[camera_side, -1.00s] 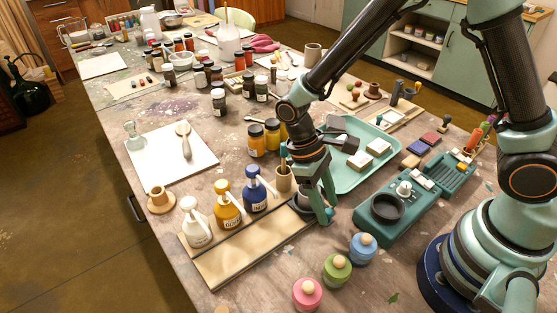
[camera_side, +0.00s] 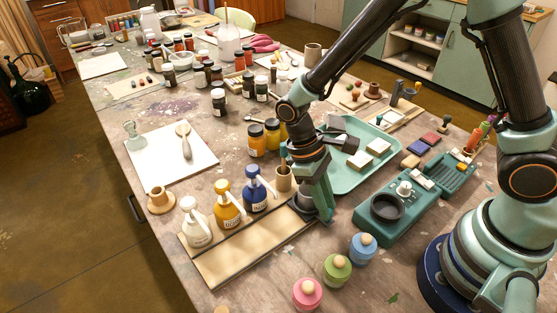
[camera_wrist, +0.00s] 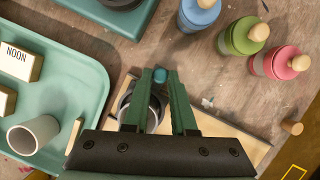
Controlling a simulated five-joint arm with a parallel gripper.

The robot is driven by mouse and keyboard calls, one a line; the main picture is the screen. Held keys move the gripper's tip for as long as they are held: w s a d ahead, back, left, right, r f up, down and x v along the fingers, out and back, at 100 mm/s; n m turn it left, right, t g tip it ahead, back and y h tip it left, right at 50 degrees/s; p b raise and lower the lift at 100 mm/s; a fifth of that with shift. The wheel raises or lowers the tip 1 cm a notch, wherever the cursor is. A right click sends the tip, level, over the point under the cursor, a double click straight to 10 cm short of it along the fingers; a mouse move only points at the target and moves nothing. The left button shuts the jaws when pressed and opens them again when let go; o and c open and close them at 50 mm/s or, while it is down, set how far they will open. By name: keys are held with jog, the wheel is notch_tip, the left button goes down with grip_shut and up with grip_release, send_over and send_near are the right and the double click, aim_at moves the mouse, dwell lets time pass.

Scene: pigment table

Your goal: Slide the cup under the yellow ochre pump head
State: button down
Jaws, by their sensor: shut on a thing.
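The grey cup (camera_side: 303,201) stands at the right end of the wooden board, mostly hidden by my gripper (camera_side: 320,213) in the side view. In the wrist view my gripper (camera_wrist: 159,92) is shut on the cup (camera_wrist: 126,108), whose round rim shows beside and between the fingers. The yellow ochre pump bottle (camera_side: 228,212) stands behind the board (camera_side: 240,262), between a white pump bottle (camera_side: 196,230) and a blue one (camera_side: 254,195). The cup is to the right of all three pumps, beyond the blue one.
A teal tray (camera_side: 352,180) lies behind my gripper, and a green scale-like device (camera_side: 385,217) stands to its right. Pink (camera_side: 307,293), green (camera_side: 336,270) and blue (camera_side: 362,248) knobbed jars stand in front. The board's front strip is clear.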

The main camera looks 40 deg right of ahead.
jog(key=shift+a, duration=0.1)
dwell(0.7)
jog(key=shift+t+h, duration=0.3)
jog(key=shift+h, duration=0.1)
jog(key=a, duration=0.8)
jog(key=shift+w, duration=0.15)
jog(key=c, duration=0.7)
grip_release()
jog(key=shift+c, duration=0.2)
jog(key=v, duration=1.2)
jog(key=shift+d+r, duration=0.1)
